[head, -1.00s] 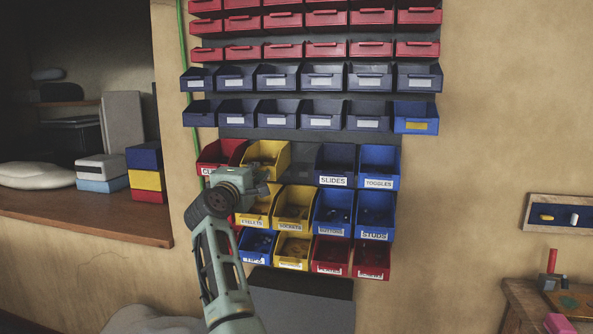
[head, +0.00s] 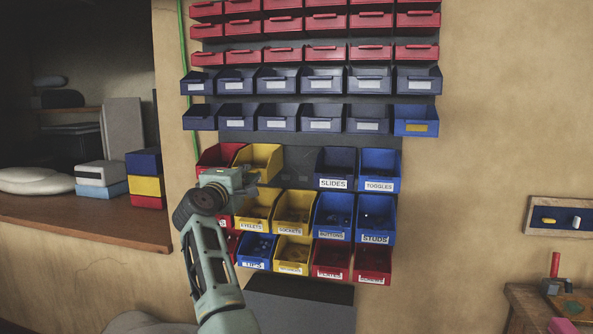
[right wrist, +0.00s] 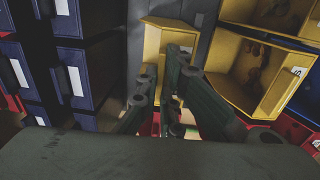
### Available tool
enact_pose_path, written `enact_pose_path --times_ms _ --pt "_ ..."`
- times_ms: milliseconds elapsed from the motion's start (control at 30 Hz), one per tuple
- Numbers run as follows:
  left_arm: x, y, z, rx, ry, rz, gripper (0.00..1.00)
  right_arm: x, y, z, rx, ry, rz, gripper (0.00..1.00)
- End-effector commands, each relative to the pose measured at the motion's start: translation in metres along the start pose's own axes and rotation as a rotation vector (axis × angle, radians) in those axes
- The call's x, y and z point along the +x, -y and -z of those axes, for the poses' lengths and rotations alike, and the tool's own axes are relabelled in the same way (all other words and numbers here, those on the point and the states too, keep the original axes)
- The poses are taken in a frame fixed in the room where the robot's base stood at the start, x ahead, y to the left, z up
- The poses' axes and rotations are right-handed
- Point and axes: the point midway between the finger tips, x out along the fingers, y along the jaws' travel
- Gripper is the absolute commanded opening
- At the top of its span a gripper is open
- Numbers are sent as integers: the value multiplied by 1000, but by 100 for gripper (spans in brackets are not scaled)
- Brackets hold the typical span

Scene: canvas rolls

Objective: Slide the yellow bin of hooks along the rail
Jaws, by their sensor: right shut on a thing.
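The yellow bin of hooks (head: 262,156) hangs in the upper row of large bins, beside a red bin (head: 217,157) on its left. My right gripper (head: 250,181) is at the bin's lower front and covers part of it, including any label. It is shut on the bin's front part. In the right wrist view the fingers (right wrist: 176,76) are close together in front of the yellow bin (right wrist: 160,38); the exact contact is hard to see. My left gripper is not in view.
An empty stretch of dark rail panel (head: 300,160) lies between the yellow bin and the blue SLIDES bin (head: 335,168). Yellow EYELETS (head: 256,210) and SOCKETS bins (head: 294,212) hang just below. Dark blue bins (head: 278,117) hang above. A wooden shelf (head: 80,225) is at left.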

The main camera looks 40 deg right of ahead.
Motion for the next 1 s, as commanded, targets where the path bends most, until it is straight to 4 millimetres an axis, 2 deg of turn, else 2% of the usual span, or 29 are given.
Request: enact_pose_path --times_ms 100,333,367,400,600,867,1000 --pt "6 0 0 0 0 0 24 0 1 0 1 0 -1 0" --pt "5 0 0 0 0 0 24 0 -1 0 0 0 -2 0" --pt "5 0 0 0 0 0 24 0 -1 0 0 0 -2 8" --pt "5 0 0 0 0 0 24 0 -1 0 0 0 -2 12" --pt "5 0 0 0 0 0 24 0 0 0 0 0 -1 28" --pt "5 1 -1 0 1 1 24 0 1 0 -1 0 1 28" --pt "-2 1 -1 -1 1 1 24 0 -2 0 -1 0 1 28"
